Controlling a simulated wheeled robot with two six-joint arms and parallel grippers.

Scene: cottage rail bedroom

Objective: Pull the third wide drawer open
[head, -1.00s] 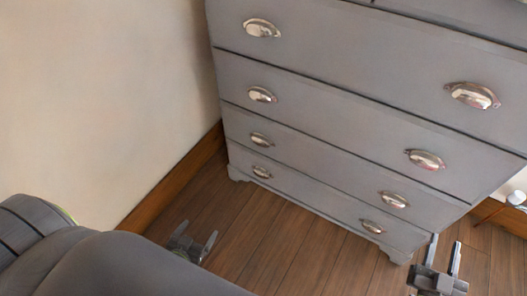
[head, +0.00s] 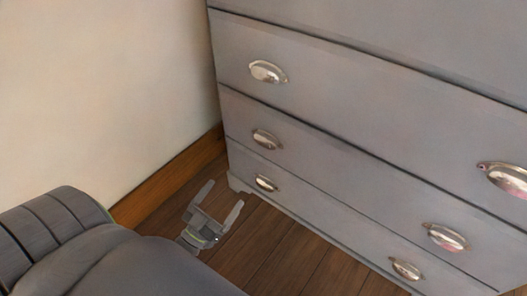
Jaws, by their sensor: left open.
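The grey chest of drawers fills the right of the head view. Its third wide drawer (head: 345,190) is second from the bottom, with a left metal cup handle (head: 266,139) and a right one (head: 446,237). That drawer looks flush with the front, shut. My left gripper (head: 224,193) is open and empty, low over the floor to the left of the chest's lower left corner. Its fingers point up the picture and are apart from the handles. My right gripper is out of view.
The drawer above has its own cup handles (head: 268,72), as does the bottom drawer (head: 266,183). A cream wall (head: 100,90) with a wooden baseboard (head: 170,180) stands at the left. Bare wooden floor (head: 290,245) lies before the chest.

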